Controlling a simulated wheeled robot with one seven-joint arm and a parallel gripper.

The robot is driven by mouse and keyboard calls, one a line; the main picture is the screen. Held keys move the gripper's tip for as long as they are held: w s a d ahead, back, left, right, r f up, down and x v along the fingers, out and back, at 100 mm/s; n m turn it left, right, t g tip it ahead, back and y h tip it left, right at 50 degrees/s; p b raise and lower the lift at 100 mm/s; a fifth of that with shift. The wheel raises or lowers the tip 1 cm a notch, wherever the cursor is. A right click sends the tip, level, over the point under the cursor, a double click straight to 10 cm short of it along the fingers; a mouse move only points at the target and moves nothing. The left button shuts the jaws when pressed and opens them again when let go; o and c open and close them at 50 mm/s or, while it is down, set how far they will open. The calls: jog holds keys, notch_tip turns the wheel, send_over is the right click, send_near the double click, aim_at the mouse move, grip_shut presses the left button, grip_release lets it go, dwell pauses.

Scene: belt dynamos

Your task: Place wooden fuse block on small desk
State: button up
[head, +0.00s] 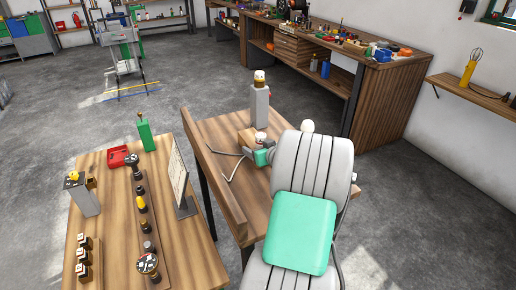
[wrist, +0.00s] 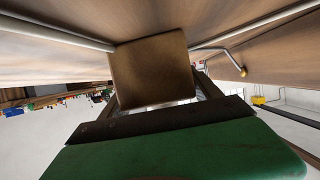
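A brown wooden fuse block (wrist: 152,68) sits between the fingers of my gripper (wrist: 160,95) in the wrist view, with its plain face toward the camera. In the head view my gripper (head: 257,148) is low over the small desk (head: 255,196), and part of the brown block (head: 246,138) shows beside it. A wooden surface lies very close to the block in the wrist view. Whether the block touches it I cannot tell. My arm hides much of the desk's right side.
A grey post (head: 259,106) with a brown and white top stands behind my gripper on the small desk. A raised wooden board (head: 223,190) runs along its left edge. The left table (head: 115,200) holds many items. A workbench (head: 330,85) stands behind.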

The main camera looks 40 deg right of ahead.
jog(key=shift+r, duration=0.2)
jog(key=b+v, duration=0.1)
jog(key=v, duration=1.1)
jog(key=w+a+r+n+g+y+p, duration=0.1)
jog(key=w+a, duration=0.1)
jog(key=a, duration=0.3)
jog(key=w+a+r+n+g+y+p, duration=0.1)
jog(key=w+a+r, duration=0.1)
jog(key=a, duration=0.4)
jog(key=w+a+r+n+g+y+p, duration=0.1)
jog(key=w+a, duration=0.3)
jog(key=a, duration=0.2)
jog(key=shift+r+y, duration=0.25)
jog(key=shift+y, duration=0.15)
jog(key=s+a+f+g, duration=0.2)
jog(key=s+a+g, duration=0.1)
jog(key=s+a, duration=0.4)
jog(key=s+a+f+g, duration=0.3)
jog(key=s+a, duration=0.4)
jog(key=a, duration=0.5)
jog(key=shift+a+f+n+y, duration=0.2)
jog(key=shift+a+n+y, duration=0.1)
jog(key=shift+n, duration=0.1)
